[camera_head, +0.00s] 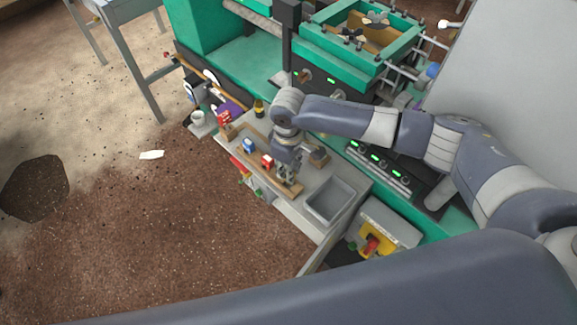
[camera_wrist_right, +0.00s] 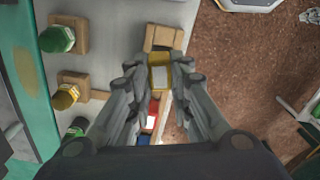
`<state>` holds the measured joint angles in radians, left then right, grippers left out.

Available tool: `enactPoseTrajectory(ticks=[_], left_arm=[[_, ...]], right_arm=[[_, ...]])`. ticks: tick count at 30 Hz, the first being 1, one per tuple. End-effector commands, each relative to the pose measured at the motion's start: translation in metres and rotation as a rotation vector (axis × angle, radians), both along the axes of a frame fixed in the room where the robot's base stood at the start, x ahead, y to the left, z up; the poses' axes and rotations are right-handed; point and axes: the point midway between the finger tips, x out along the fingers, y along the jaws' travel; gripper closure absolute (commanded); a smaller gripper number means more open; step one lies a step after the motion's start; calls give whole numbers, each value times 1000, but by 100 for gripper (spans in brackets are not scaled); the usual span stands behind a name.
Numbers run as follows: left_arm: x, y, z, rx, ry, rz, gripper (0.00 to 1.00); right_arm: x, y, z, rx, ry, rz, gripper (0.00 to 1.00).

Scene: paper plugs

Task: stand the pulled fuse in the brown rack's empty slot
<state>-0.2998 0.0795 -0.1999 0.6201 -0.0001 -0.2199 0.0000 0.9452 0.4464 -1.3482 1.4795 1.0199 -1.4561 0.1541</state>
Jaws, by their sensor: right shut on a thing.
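The brown rack (camera_head: 297,189) is a narrow strip along the bench's front edge. A blue fuse (camera_head: 249,145) and a red fuse (camera_head: 267,160) stand in it. My right gripper (camera_head: 286,174) is over the rack's near right end. In the right wrist view my right gripper (camera_wrist_right: 160,80) is shut on a yellow-edged fuse with a pale top (camera_wrist_right: 160,76). The rack's end (camera_wrist_right: 163,38) shows beyond it, and the red fuse (camera_wrist_right: 152,115) lies below it in the picture. The fingers hide the held fuse's foot and the slot; I cannot tell whether it is seated. My left gripper is not in view.
A grey tray (camera_head: 330,203) stands just right of the rack. Wooden blocks with a green cap (camera_wrist_right: 57,39) and a yellow cap (camera_wrist_right: 65,95) stand beside it. A white cup (camera_head: 197,118) is at the bench's far left. Open floor lies in front.

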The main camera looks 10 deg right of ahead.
Motion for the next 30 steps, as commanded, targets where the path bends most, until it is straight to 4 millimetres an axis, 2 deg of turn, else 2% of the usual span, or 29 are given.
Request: enactPoseTrajectory(ticks=[24, 25, 27, 30], left_arm=[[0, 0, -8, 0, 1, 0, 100], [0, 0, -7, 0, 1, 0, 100], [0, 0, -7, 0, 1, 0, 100], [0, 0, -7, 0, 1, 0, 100]], right_arm=[[0, 1, -25, 1, 0, 0, 100], [0, 1, -24, 2, -1, 0, 74], [0, 1, -24, 1, -1, 0, 58], [0, 0, -24, 1, -1, 0, 57]])
